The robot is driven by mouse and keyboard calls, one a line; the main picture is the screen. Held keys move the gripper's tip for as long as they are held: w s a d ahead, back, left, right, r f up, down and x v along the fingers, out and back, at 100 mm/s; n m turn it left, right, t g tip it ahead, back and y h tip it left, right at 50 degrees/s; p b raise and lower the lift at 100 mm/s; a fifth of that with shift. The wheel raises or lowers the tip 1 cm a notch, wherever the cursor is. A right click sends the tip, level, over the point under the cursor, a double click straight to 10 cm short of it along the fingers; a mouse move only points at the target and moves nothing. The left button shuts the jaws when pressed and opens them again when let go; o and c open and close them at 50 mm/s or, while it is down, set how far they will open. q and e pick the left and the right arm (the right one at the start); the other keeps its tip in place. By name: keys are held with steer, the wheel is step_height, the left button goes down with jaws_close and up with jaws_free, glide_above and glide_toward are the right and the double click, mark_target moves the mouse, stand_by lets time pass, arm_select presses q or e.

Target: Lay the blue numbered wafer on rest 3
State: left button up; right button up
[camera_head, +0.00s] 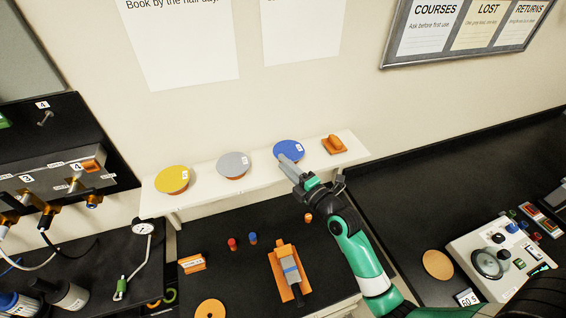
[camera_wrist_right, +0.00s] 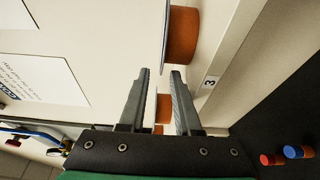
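In the right wrist view a thin wafer edge (camera_wrist_right: 163,45) shows against an orange rest (camera_wrist_right: 182,36), near a shelf label reading 3 (camera_wrist_right: 210,82). It looks like the blue wafer. My right gripper (camera_head: 300,172) is at the front of this wafer. In the wrist view its fingers (camera_wrist_right: 162,76) are apart, with the wafer's edge reaching between their tips; contact is unclear. My left gripper is not in view.
A yellow wafer (camera_head: 172,179) and a grey wafer (camera_head: 233,164) lie on orange rests to the left. An orange block (camera_head: 334,145) stands right of the blue wafer on the shelf (camera_head: 205,196). An orange tool (camera_head: 288,270) and small pegs (camera_head: 253,238) occupy the bench below.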

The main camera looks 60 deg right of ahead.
steer(key=shift+b+v, duration=0.3)
steer(key=shift+v, duration=2.5)
steer(key=b+v, duration=0.2)
steer(key=v, duration=0.9)
steer(key=shift+s+a+b, duration=0.25)
steer(key=shift+b, duration=0.1)
